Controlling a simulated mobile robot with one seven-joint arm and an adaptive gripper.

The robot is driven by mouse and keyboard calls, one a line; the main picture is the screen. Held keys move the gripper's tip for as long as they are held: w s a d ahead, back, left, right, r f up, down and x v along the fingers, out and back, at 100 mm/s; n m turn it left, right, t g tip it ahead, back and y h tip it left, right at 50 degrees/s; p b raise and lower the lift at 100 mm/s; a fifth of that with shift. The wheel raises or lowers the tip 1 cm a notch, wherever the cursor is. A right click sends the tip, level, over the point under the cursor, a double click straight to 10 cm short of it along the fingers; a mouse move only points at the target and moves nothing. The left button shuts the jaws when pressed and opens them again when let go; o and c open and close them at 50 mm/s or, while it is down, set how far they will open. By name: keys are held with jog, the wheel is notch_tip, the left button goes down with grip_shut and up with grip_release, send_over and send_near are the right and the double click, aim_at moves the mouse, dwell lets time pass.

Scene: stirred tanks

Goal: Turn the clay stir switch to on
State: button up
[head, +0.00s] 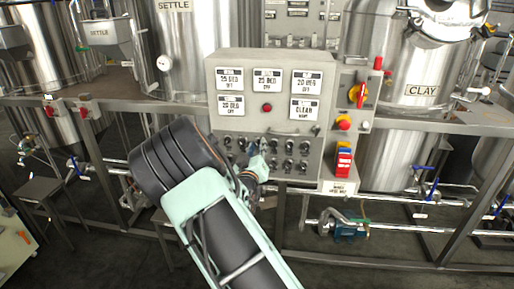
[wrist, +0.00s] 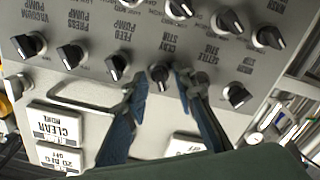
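In the wrist view, which is upside down, the clay stir switch (wrist: 160,76) is a small dark knob beside its "CLAY STIR" label. My gripper (wrist: 161,84) is open, with one blue-grey finger on each side of this knob. A gap shows on the left side; I cannot tell whether the right finger touches it. In the head view, my gripper (head: 258,163) is at the knob rows of the grey control panel (head: 222,118). My arm and gripper hide part of these rows there. The knob's setting is not clear.
Neighbouring knobs are close by, including the feed pump knob (wrist: 116,67) on the left and another knob (wrist: 237,95) on the right. A tank marked clay (head: 400,150) stands at the right.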

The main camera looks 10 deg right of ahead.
jog(key=shift+c, duration=0.4)
grip_shut()
